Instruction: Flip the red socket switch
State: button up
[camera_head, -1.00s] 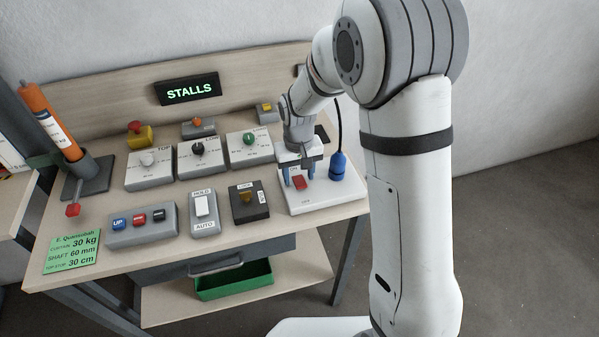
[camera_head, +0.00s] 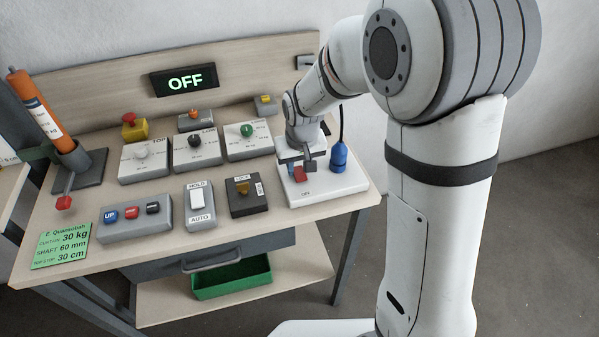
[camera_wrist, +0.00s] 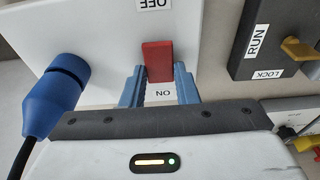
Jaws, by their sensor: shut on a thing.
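The red socket switch (camera_head: 300,174) is a small red rocker on a white socket plate (camera_head: 325,190) at the right end of the bench. In the wrist view the red switch (camera_wrist: 157,62) stands between an OFF label above and an ON label below. My gripper (camera_wrist: 159,68) has its two blue fingers on either side of the switch and is shut on it. In the head view my gripper (camera_head: 302,164) partly covers the switch from behind. Which way the rocker is tilted is unclear. The display (camera_head: 185,81) reads OFF.
A blue plug (camera_head: 339,160) with a black cable stands on the socket plate beside my gripper. A black RUN/LOCK key box (camera_head: 261,205) lies left of the plate. Several other switch boxes, an orange cylinder (camera_head: 42,108) and a green card (camera_head: 62,245) occupy the bench.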

jog(key=b, duration=0.1)
jog(key=t+b, duration=0.1)
jog(key=b, duration=0.1)
jog(key=shift+s+f+t, duration=0.15)
jog(key=shift+s+t, duration=0.05)
jog(key=shift+t, duration=0.1)
jog(key=shift+y+b, duration=0.3)
jog(key=shift+o, duration=0.2)
jog(key=shift+r, duration=0.2)
jog(key=o, duration=1)
jog(key=shift+c, duration=0.2)
jog(key=v, duration=0.7)
jog(key=shift+s+r, duration=0.25)
jog(key=shift+r, duration=0.1)
jog(key=shift+d, duration=0.15)
